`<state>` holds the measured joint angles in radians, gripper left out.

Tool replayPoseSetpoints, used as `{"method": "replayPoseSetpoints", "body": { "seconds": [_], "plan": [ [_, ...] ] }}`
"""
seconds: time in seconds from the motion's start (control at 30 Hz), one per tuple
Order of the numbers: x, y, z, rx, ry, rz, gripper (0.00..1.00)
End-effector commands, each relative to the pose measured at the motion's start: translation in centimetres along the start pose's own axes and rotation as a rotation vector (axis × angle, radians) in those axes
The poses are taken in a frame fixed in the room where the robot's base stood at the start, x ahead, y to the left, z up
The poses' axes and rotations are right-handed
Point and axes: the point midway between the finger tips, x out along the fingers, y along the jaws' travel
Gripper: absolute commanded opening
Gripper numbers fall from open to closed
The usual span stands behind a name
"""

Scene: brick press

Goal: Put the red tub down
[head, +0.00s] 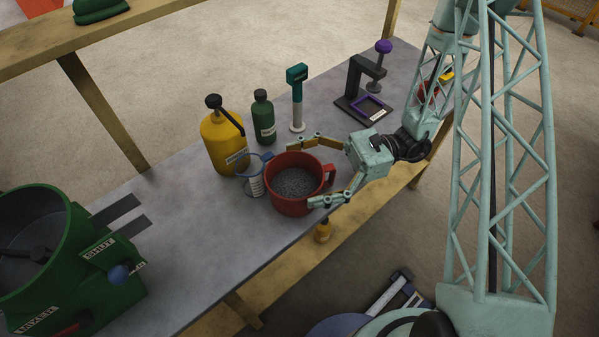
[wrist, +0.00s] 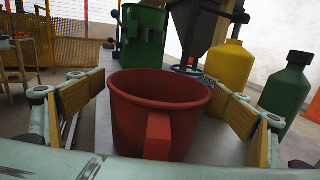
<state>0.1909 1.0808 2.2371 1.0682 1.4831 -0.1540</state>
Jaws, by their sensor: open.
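The red tub (head: 290,199) is upright at the front edge of the grey bench and holds grey granular material. It has a handle on its right side in the head view. My gripper (head: 312,172) reaches in from the right with its jaws spread wide, one finger on each side of the tub. In the wrist view the red tub (wrist: 158,110) sits between the open fingers (wrist: 158,105), its handle facing me. Gaps show between the tub and both fingers there. The tub appears to rest on the bench, but its base is partly hidden.
A press (head: 364,90) stands at the back right. The green mixer (head: 75,265) is at left, with bare bench (head: 185,225) between.

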Motion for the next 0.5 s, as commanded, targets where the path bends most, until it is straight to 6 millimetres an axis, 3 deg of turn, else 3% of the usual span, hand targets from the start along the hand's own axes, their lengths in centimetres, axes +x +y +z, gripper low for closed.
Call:
{"method": "replayPoseSetpoints", "body": {
  "seconds": [0.27, 0.5],
  "plan": [
    [-0.5, 0.0, 0.3, 0.000, 0.000, -0.001, 0.94],
    [-2.4, 0.0, 0.3, -0.001, 0.000, -0.002, 0.94]
  ]
}}
